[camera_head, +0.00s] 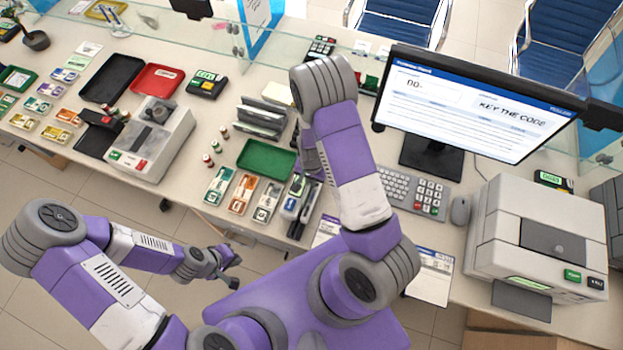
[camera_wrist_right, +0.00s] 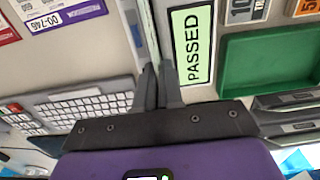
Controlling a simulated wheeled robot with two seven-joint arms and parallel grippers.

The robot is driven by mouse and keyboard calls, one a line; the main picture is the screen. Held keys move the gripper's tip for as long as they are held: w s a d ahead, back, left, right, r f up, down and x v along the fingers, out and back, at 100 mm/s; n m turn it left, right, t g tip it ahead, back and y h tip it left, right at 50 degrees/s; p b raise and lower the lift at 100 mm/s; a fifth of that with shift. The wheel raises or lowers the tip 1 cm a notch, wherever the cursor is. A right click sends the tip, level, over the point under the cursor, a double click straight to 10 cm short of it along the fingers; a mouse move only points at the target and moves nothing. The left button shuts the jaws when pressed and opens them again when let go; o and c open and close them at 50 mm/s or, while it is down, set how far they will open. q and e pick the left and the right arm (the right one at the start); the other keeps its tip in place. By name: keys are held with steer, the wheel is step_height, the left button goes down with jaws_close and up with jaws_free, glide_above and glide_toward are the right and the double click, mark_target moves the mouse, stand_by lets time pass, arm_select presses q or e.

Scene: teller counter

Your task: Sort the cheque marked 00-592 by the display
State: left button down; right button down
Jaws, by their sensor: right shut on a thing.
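My right gripper (camera_wrist_right: 160,75) is shut on a thin pale thing (camera_wrist_right: 148,32) seen edge-on; I cannot tell whether it is a cheque. In the head view this hand is mostly hidden behind its arm, between the green tray (camera_head: 267,160) and the keyboard (camera_head: 395,183). The display (camera_head: 470,104) reads "00-" and "KEY THE CODE". A slip marked 00-746 (camera_wrist_right: 66,16) lies at the upper left of the right wrist view. I cannot make out 00-592 anywhere. My left gripper (camera_head: 235,271) is open and empty, low before the counter.
A green PASSED label (camera_wrist_right: 191,46) lies beside the right fingers. Several coloured label cards (camera_head: 242,193) lie in front of the green tray. A grey box machine (camera_head: 152,138) stands left.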

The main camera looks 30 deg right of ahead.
steer(key=shift+r+p, duration=3.35)
steer(key=shift+r, duration=0.9)
step_height(320, 180, up, 3)
steer(key=shift+f+p, duration=0.1)
steer(key=shift+p, duration=0.45)
